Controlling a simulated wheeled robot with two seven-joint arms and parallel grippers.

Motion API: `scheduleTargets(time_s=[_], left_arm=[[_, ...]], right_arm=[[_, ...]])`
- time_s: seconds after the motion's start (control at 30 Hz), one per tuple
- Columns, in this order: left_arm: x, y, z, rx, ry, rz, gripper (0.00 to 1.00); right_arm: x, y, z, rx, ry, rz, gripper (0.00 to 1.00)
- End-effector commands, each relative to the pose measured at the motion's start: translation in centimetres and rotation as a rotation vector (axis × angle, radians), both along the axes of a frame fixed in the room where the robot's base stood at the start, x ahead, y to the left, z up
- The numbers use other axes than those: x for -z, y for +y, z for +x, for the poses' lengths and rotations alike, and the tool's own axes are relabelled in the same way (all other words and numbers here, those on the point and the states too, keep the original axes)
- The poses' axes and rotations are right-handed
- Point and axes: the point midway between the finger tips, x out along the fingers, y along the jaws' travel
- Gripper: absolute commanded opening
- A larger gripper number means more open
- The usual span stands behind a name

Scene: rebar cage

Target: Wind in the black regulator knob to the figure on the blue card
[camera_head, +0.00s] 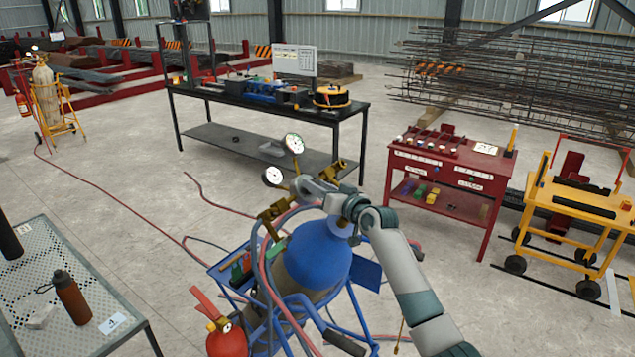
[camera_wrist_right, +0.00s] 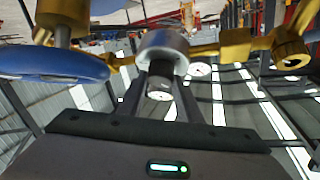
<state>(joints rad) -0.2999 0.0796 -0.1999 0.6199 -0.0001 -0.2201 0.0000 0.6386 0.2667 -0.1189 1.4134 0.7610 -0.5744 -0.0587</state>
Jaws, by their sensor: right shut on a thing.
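The blue-topped gas cylinder (camera_head: 322,255) stands upright in a blue trolley, with a brass regulator (camera_head: 270,214) and two round white gauges (camera_head: 293,143) (camera_head: 272,175) at its top. My right gripper (camera_head: 296,187) reaches the regulator from the right. In the wrist view its fingers (camera_wrist_right: 165,100) are shut on the black regulator knob (camera_wrist_right: 160,86), in front of a silver collar (camera_wrist_right: 163,44). In the head view the gripper hides the knob. The gauge needles are too small to read. A small card with a blue mark (camera_head: 112,323) lies on the left table; its figure is unclear. My left gripper is out of view.
Hoses loop around the cylinder. A blue handwheel (camera_wrist_right: 48,62) sits close by in the wrist view. A red extinguisher (camera_head: 227,341) stands in front. A perforated table (camera_head: 45,258) with a brown bottle (camera_head: 72,297) is at left, a red bench (camera_head: 450,165) at right.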

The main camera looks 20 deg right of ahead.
Motion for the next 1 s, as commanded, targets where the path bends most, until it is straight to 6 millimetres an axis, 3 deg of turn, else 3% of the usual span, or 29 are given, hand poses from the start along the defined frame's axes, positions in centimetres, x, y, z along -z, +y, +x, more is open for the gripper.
scheduleTargets(time_s=[0.17,0.2,0.27,0.73,1.0], left_arm=[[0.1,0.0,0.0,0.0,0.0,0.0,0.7],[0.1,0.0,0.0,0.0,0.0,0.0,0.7],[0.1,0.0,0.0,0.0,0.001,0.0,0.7],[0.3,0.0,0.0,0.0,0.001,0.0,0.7],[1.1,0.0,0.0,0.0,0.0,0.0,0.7]], right_arm=[[0.1,0.0,0.0,0.0,0.001,-0.001,0.09],[0.1,0.0,0.0,0.0,0.001,-0.001,0.36],[0.1,0.0,0.0,0.0,0.001,-0.001,0.5],[0.1,-0.2,-0.4,-0.001,-0.002,-0.001,0.5],[0.1,-0.9,-2.5,0.0,-0.002,-0.003,0.5]])
